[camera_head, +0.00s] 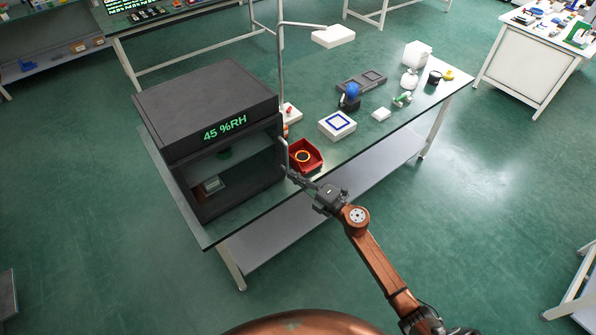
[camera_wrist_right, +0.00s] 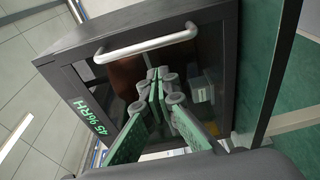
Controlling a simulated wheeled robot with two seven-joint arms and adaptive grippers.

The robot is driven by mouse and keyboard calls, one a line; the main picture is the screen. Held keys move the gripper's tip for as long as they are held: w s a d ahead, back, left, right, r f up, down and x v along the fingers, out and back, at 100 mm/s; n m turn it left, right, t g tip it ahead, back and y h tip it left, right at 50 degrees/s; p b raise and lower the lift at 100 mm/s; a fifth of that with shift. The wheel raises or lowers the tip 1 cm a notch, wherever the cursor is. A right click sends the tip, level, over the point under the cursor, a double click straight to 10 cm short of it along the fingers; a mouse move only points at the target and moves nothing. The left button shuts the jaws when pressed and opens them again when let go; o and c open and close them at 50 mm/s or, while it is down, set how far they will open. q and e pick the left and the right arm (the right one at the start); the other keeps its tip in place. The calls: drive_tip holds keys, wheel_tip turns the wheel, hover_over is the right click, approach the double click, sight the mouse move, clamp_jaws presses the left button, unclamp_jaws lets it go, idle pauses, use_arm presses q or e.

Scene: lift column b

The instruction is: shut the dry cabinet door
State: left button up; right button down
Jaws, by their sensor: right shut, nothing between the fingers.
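The dry cabinet (camera_head: 215,85) is a dark box with a green "45 %RH" readout, on the near left of the bench. Its glazed front door has a dark frame (camera_wrist_right: 222,70) and a pale bar handle (camera_head: 283,155), which also shows in the right wrist view (camera_wrist_right: 147,44). The door looks flush or almost flush with the body; I cannot tell whether a small gap remains. My right gripper (camera_head: 291,174) is shut and empty, beside the handle. In the right wrist view its fingertips (camera_wrist_right: 158,76) point at the pane below the handle; contact is unclear. My left gripper is out of view.
A red bin (camera_head: 305,156) stands close beside the cabinet's handle side. A white box with a blue square (camera_head: 337,125), a dark tray (camera_head: 361,81) and a lamp (camera_head: 333,37) are farther along the bench.

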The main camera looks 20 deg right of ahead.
drive_tip(key=v, duration=1)
drive_tip(key=shift+s+a, duration=0.2)
drive_tip(key=shift+s, duration=0.05)
drive_tip(key=s+d+f+m+g+h, duration=0.1)
drive_tip(key=d+f+m+h, duration=0.3)
drive_tip(key=f, duration=0.7)
drive_tip(key=s+d+f+m+h, duration=0.15)
drive_tip(key=d+f+m, duration=0.4)
drive_tip(key=f, duration=0.65)
drive_tip(key=s+d+f+m+g+h, duration=0.25)
drive_tip(key=s+f, duration=0.35)
drive_tip(key=f, duration=0.4)
drive_tip(key=s+d+f+m+g+h, duration=0.1)
drive_tip(key=s+d+f+m, duration=0.2)
drive_tip(key=s+f, duration=0.5)
drive_tip(key=s+a+f+m+g, duration=0.1)
drive_tip(key=s+f+m+g, duration=0.1)
drive_tip(key=s+f, duration=0.6)
drive_tip(key=s+a+f+m+g, duration=0.1)
drive_tip(key=s+f+m+g, duration=0.2)
drive_tip(key=s, duration=1.6)
drive_tip(key=s+a+f+m+g, duration=0.2)
drive_tip(key=s+f+g, duration=0.3)
drive_tip(key=s+f, duration=0.8)
drive_tip(key=shift+s+m+h, duration=0.3)
drive_tip(key=shift+s+h, duration=0.1)
drive_tip(key=shift+s, duration=0.45)
